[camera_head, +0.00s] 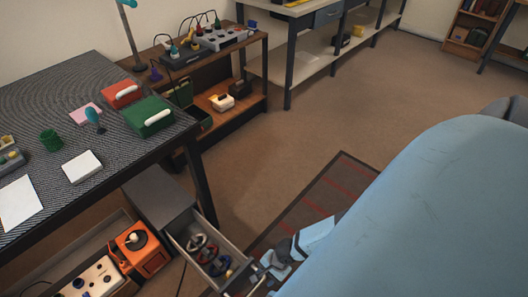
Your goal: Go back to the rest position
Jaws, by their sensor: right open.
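My right gripper (246,279) is low in the picture, at the right side of an open drawer (172,236). Its jaws are apart, with nothing visible between them. My light blue right arm fills the lower right and hides part of the gripper's surroundings. I cannot tell whether the gripper touches the drawer's edge. My left gripper is not in view.
A dark-topped table (60,108) at the left carries a green box (148,115), a red box (122,94) and a white block (82,167). An orange machine (140,254) stands low beside the drawer. Brown floor (290,140) is clear in the middle.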

